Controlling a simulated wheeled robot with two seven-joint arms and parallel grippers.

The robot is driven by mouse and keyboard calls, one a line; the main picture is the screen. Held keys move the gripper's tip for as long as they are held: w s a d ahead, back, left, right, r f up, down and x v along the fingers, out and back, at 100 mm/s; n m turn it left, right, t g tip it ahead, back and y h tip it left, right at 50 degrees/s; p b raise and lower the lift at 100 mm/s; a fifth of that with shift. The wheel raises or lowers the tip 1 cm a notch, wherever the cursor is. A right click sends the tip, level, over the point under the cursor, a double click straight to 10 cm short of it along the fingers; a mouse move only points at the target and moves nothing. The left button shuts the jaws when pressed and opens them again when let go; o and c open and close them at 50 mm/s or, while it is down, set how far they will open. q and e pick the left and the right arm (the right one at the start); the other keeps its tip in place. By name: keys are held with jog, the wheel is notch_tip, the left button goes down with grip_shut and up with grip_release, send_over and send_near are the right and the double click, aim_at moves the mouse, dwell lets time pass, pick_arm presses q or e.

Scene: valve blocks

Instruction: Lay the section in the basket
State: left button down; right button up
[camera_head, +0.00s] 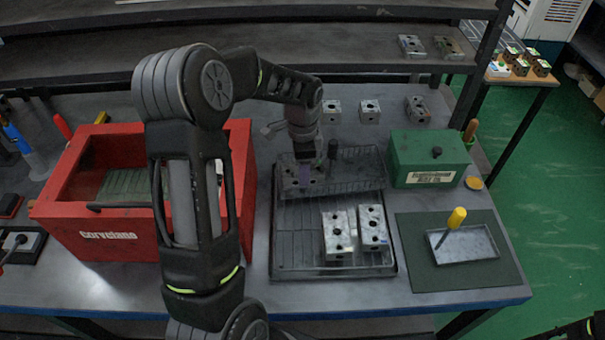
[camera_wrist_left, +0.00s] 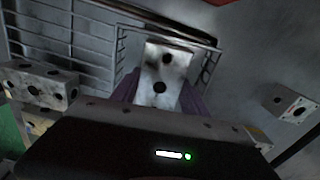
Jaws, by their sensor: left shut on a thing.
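My left gripper (camera_head: 306,171) is shut on a grey metal valve section with dark round holes. In the left wrist view the section (camera_wrist_left: 158,72) sits between the purple finger pads (camera_wrist_left: 190,98). The dark wire basket (camera_head: 293,243) lies on the bench in the middle. Two sections, a left one (camera_head: 337,236) and a right one (camera_head: 373,228), stand side by side in its near right part. The held section is over the far left part of the basket, by a raised wire panel (camera_head: 358,168); whether it touches is unclear. My right gripper is not in view.
A red open box (camera_head: 100,235) stands left of the basket, behind my arm. A green box (camera_head: 428,160) and a dark mat (camera_head: 430,275) with a small tray (camera_head: 480,243) and a yellow-handled tool (camera_head: 456,218) are at the right. Loose sections (camera_head: 370,111) sit behind.

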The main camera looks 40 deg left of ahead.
pick_arm(q)
jog(key=shift+r, duration=0.1)
jog(key=c, duration=0.6)
grip_release()
notch_tip(320, 180, up, 12)
jog(key=shift+b, duration=0.45)
dwell(0.7)
